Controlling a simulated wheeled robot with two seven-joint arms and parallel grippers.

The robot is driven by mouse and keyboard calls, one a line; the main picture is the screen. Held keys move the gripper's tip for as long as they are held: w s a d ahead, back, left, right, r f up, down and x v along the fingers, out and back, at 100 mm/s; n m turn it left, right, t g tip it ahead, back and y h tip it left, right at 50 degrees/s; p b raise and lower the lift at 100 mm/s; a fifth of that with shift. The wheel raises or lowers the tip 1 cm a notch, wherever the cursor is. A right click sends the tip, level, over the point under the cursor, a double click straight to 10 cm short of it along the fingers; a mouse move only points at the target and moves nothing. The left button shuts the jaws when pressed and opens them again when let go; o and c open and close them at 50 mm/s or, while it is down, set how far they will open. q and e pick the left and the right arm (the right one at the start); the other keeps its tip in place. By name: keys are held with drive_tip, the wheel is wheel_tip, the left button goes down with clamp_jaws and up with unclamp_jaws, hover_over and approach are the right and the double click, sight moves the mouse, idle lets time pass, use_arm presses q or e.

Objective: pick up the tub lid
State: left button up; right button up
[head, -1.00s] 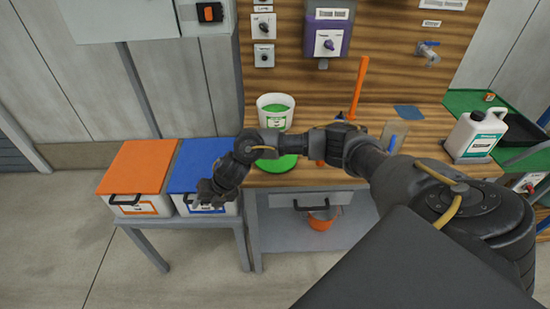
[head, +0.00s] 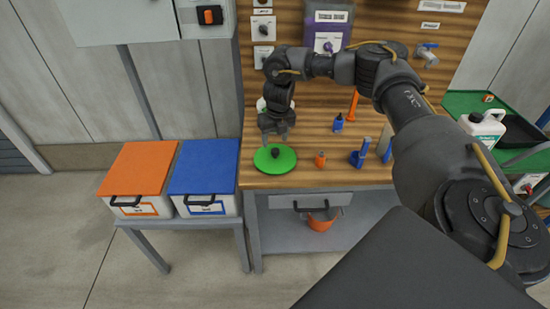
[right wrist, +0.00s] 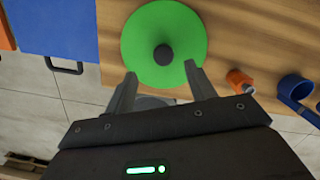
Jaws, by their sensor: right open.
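The tub lid (head: 284,160) is a round green disc with a dark knob in its middle, lying flat on the wooden bench. It also shows in the right wrist view (right wrist: 180,30). My right gripper (head: 274,144) is open and empty above the lid. In the right wrist view its fingertips (right wrist: 161,75) point at the lid, and the knob (right wrist: 163,54) lies just beyond the gap between them. The white tub behind is mostly hidden by my right arm. My left gripper is out of view.
A small orange bottle (head: 320,159) and a blue holder (head: 358,158) stand right of the lid. A blue bottle (head: 338,123) is farther back. Blue-lidded (head: 205,166) and orange-lidded (head: 140,168) boxes stand left of the bench. A white jug (head: 484,128) is at right.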

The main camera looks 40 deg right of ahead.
sight(275, 150)
drive_tip(key=shift+w+f, duration=0.2)
drive_tip(key=shift+f, duration=0.85)
drive_tip(key=shift+d+f+p, duration=0.1)
drive_tip(key=shift+f+p, duration=0.1)
drive_tip(key=shift+p, duration=0.25)
drive_tip(key=f, duration=0.1)
drive_tip(key=f+p, duration=0.1)
drive_tip(key=f, duration=0.2)
drive_tip(key=shift+w+d+f+p, duration=0.3)
drive_tip(key=shift+d+f, duration=0.05)
drive_tip(key=c, duration=1)
drive_tip(key=shift+c, duration=0.2)
drive_tip(key=shift+r, duration=0.1)
drive_tip(key=shift+w+r, duration=0.1)
drive_tip(key=shift+r, duration=0.5)
drive_tip(key=s+a+r+b, duration=0.1)
drive_tip(key=s+r+b, duration=0.1)
drive_tip(key=s+r, duration=0.9)
drive_tip(key=s, duration=0.3)
drive_tip(key=shift+a+r+b, duration=0.3)
drive_tip(key=shift+r+b, duration=0.05)
drive_tip(key=shift+b, duration=0.05)
